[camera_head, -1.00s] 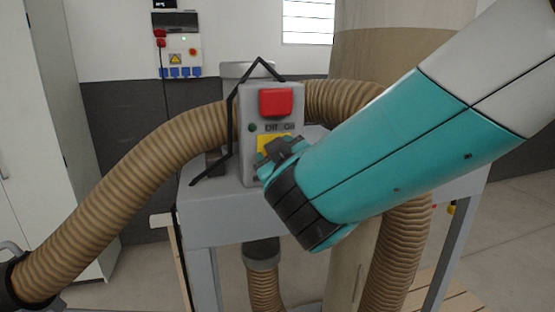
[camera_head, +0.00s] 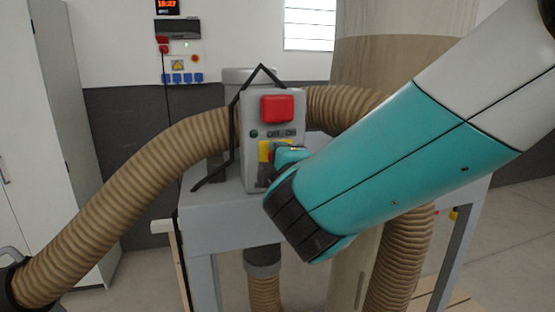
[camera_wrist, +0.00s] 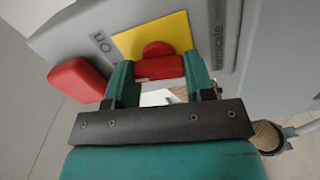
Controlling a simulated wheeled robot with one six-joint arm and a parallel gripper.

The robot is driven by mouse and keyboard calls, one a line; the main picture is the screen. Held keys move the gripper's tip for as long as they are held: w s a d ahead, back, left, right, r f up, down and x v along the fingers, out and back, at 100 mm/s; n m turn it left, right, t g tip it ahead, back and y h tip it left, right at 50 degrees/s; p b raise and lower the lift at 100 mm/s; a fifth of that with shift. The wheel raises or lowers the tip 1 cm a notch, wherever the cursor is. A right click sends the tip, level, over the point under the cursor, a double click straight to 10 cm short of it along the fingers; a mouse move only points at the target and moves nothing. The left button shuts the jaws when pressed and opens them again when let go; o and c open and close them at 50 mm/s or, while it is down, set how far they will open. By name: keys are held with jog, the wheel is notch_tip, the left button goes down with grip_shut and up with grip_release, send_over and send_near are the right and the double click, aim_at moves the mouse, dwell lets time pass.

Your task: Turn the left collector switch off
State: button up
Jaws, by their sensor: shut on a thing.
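The grey switch box (camera_head: 250,105) stands upright on the collector's grey frame. It carries a large red button (camera_head: 277,108) on top, Off and On labels below it, and a yellow plate (camera_head: 264,150). In the wrist view, a red rotary switch (camera_wrist: 158,62) sits on the yellow plate (camera_wrist: 135,38). My gripper (camera_wrist: 160,76) is shut on the rotary switch, one teal finger on each side of its red handle. In the head view my gripper (camera_head: 285,157) hides the switch and part of the plate. The large red button (camera_wrist: 78,80) is close to the left finger.
A ribbed brown hose (camera_head: 130,175) runs left from behind the box, and another (camera_head: 400,255) hangs at the right. A bent black bar (camera_head: 232,125) stands beside the box. A white cabinet (camera_head: 60,150) is at the left. A socket panel (camera_head: 181,60) is on the back wall.

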jog(key=shift+f+n, duration=0.1)
jog(key=shift+n, duration=0.8)
jog(key=o, duration=0.9)
jog(key=shift+s, duration=0.1)
jog(key=shift+b+v, duration=4.05)
jog(key=shift+v, duration=4.6)
